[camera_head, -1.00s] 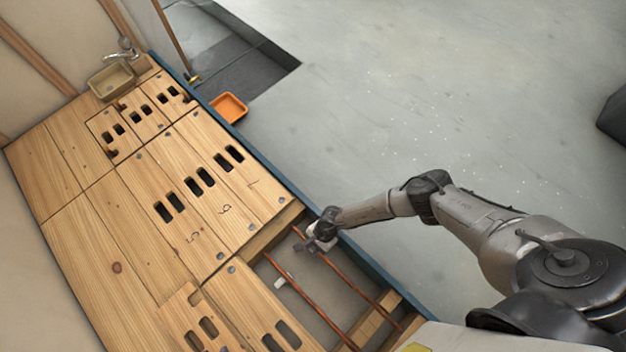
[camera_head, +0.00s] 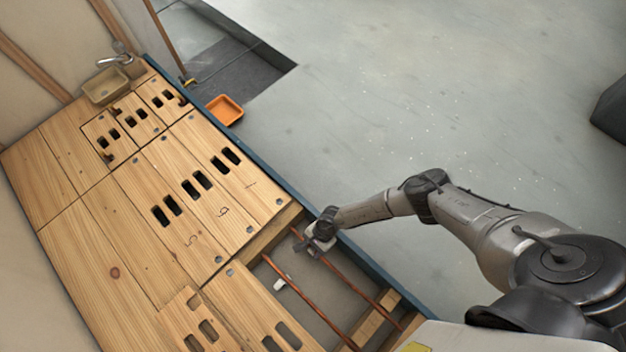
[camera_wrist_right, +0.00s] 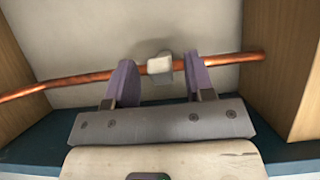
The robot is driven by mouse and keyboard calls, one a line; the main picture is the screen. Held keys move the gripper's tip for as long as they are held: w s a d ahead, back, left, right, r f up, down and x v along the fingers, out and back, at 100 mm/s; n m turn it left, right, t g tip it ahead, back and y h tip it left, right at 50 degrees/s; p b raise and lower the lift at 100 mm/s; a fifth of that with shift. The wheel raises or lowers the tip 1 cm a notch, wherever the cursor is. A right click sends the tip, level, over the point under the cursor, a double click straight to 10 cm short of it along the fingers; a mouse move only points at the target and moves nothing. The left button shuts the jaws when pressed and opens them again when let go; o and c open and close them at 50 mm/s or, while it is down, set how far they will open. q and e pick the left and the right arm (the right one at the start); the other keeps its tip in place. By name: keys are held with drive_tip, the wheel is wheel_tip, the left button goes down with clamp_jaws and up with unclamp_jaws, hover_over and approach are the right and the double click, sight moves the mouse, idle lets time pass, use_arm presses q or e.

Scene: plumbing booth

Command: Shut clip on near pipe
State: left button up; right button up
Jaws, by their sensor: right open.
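Two copper pipes run through an open bay in the wooden floor. The near pipe (camera_head: 345,272) lies beside the blue edge and also crosses the right wrist view (camera_wrist_right: 215,61). A white clip (camera_wrist_right: 160,68) sits on this pipe in the wrist view. My right gripper (camera_wrist_right: 160,83) is open, with one purple finger on each side of the clip, apart from it. In the head view my right gripper (camera_head: 308,250) is over the near pipe and hides the clip there. The far pipe (camera_head: 305,297) has a white clip (camera_head: 279,284) beside it. My left gripper is not in view.
Wooden panels with slots (camera_head: 200,190) cover the floor around the bay. Wooden joists (camera_head: 372,322) bound the bay. An orange tray (camera_head: 224,110) stands by the blue edge (camera_head: 262,168).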

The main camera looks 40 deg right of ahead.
drive_tip(key=p+v, duration=0.8)
drive_tip(key=v, duration=0.5)
drive_tip(key=shift+d+r, duration=0.2)
drive_tip(key=shift+r, duration=0.15)
